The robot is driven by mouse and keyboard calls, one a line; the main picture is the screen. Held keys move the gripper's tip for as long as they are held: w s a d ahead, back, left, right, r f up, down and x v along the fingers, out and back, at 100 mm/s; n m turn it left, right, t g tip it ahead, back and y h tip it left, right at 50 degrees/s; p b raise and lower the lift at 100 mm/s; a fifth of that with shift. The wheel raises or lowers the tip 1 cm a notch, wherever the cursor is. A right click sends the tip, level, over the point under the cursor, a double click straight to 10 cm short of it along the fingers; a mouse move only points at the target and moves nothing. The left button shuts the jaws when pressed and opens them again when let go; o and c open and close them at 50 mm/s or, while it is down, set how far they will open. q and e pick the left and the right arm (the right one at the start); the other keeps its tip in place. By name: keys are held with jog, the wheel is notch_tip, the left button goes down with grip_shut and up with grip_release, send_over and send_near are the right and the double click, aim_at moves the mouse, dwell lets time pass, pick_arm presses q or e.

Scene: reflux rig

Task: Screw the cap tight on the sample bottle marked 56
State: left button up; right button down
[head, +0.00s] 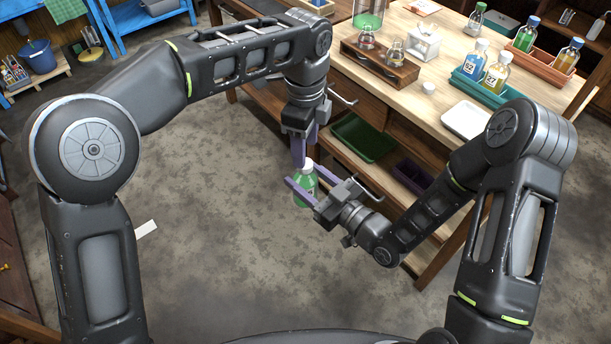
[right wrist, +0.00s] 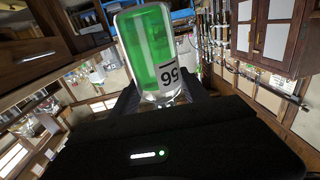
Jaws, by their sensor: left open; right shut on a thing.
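The sample bottle marked 56 (head: 304,188) holds green liquid and is in the air in front of the bench. Its label shows upside down in the right wrist view (right wrist: 152,55). My right gripper (head: 304,193) is shut on the bottle's body. A white cap (head: 308,163) shows at the top of the bottle in the head view; how tightly it sits I cannot tell. My left gripper (head: 307,158) points down from above, open, its fingertips close to the cap. Whether they touch it is not clear. The cap does not show in the right wrist view.
The wooden bench (head: 405,85) stands behind and to the right. It carries a teal rack (head: 462,88) with bottles, a white tray (head: 466,120) and a wooden block with glassware (head: 380,62). A green bin (head: 362,137) sits on the shelf below.

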pick_arm(q)
jog(key=shift+d, duration=0.1)
jog(key=shift+c, duration=0.3)
jog(key=shift+s+d+r, duration=0.3)
jog(key=shift+s+d, duration=0.05)
jog(key=shift+d, duration=0.3)
jog(key=n, duration=0.3)
jog(key=r+n, duration=0.1)
jog(key=n, duration=0.2)
jog(key=r+n, duration=0.1)
jog(key=n, duration=0.2)
jog(key=shift+w+a+r+t+y, duration=0.15)
jog(key=shift+a+t+y, duration=0.15)
jog(key=n, duration=0.3)
jog(key=shift+w+a+r, duration=0.1)
jog(key=shift+a+r, duration=0.1)
jog(key=n, duration=0.3)
jog(key=shift+w+a+r, duration=0.1)
jog(key=shift+w+a, duration=0.1)
jog(key=shift+a, duration=0.15)
jog(key=shift+w+a+n, duration=0.1)
jog(key=shift+a+n, duration=0.05)
jog(key=shift+n, duration=1.05)
jog(key=n, duration=0.3)
jog(key=shift+d+n, duration=0.2)
jog(key=shift+n, duration=0.2)
